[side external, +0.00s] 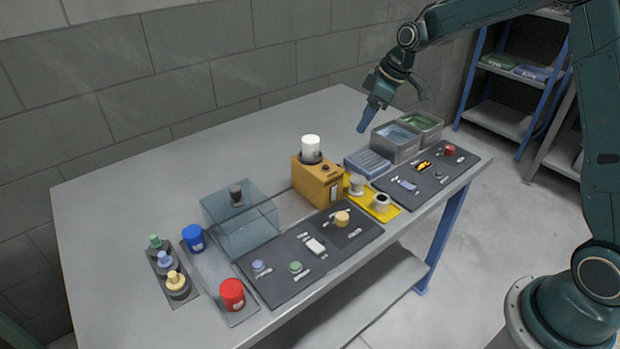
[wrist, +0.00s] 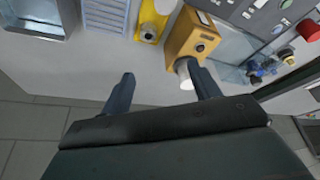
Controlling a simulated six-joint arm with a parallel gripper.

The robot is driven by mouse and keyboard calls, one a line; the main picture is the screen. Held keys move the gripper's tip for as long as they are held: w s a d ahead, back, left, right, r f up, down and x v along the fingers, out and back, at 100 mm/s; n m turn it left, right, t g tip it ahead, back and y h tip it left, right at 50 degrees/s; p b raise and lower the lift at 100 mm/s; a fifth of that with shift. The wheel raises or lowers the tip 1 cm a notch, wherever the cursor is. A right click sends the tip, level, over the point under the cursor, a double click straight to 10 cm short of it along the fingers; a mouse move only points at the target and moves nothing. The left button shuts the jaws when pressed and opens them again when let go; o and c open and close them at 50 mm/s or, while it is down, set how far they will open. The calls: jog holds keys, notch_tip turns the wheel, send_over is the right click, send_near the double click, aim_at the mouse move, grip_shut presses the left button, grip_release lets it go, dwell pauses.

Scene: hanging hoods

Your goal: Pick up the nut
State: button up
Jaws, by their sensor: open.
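I cannot tell for sure which thing is the nut. A small dark grey piece (side external: 438,175) on the right dark mat (side external: 410,198) in the side view could be it, but it is too small to tell. My gripper (side external: 392,108) hangs in the air above the back of the table, apart from everything on it. In the wrist view my gripper (wrist: 165,82) has its two fingers spread with nothing held between them. The right finger overlaps the white cylinder on the orange box in that view.
The orange box (side external: 316,184) carries an upright white cylinder (side external: 311,143). A clear hood (side external: 243,222) stands left of it. Grey bins (side external: 395,153) are at the right, a red can (side external: 232,294) at front left. The table's back left (side external: 200,160) is clear.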

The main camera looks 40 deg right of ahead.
jog(key=w+d+f, duration=0.2)
jog(key=w+f, duration=0.1)
jog(key=f, duration=0.2)
jog(key=shift+f+n+y, duration=0.3)
jog(key=shift+f+n, duration=0.05)
jog(key=shift+n, duration=0.05)
jog(key=shift+w+f, duration=0.1)
jog(key=shift+w, duration=0.05)
send_over(340, 164)
jog(key=s, duration=0.2)
jog(key=shift+s+f, duration=0.15)
jog(key=shift+f, duration=3.65)
jog(key=shift+f, duration=0.1)
jog(key=shift+x, duration=2.55)
jog(key=shift+d, duration=0.1)
